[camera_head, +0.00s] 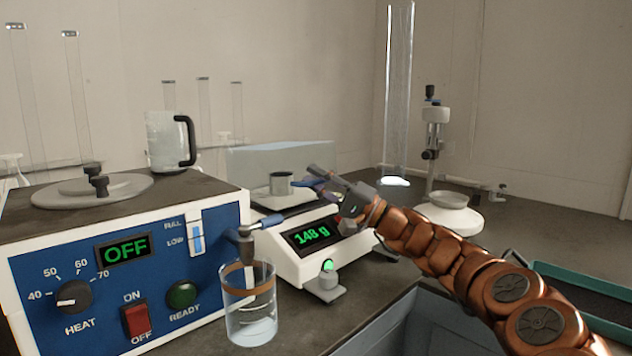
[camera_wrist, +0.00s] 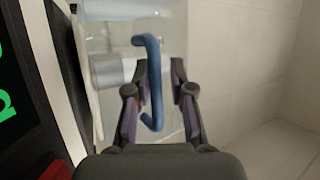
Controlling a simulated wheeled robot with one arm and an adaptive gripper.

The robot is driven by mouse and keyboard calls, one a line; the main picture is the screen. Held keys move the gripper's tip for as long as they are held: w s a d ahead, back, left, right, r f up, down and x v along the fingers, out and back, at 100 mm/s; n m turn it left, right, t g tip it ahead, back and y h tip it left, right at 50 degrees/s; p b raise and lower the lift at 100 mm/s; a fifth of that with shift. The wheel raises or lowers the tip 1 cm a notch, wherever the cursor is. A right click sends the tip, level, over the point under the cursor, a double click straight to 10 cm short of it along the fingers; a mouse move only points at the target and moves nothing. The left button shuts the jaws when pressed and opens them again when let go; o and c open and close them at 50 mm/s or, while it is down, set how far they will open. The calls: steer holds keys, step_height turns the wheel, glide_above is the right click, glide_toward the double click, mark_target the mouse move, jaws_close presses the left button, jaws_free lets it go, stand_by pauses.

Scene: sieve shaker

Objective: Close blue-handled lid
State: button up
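The lid's blue handle (camera_wrist: 155,85) stands between the two fingers of my gripper (camera_wrist: 160,72) in the wrist view. The fingers are apart, with a visible gap on the right side of the handle. In the head view my gripper (camera_head: 322,178) is at the right side of the balance (camera_head: 292,262), close to the blue handle (camera_head: 318,170), which is partly hidden by the fingers. The clear cover (camera_head: 265,157) of the balance shows behind a metal cup (camera_head: 281,183) on the weighing pan. The lid's exact position is hard to tell.
The balance display (camera_head: 312,235) reads 148 g. A blue heater unit (camera_head: 70,270) showing OFF stands at left, with a glass beaker (camera_head: 250,315) in front. A tall glass cylinder (camera_head: 397,90) and a stand (camera_head: 433,150) are behind my arm. A green-edged tray (camera_head: 590,275) is at right.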

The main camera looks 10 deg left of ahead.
step_height(320, 180, up, 9)
steer(key=shift+d+f, duration=0.1)
steer(key=shift+d, duration=0.05)
steer(key=shift+r, duration=0.45)
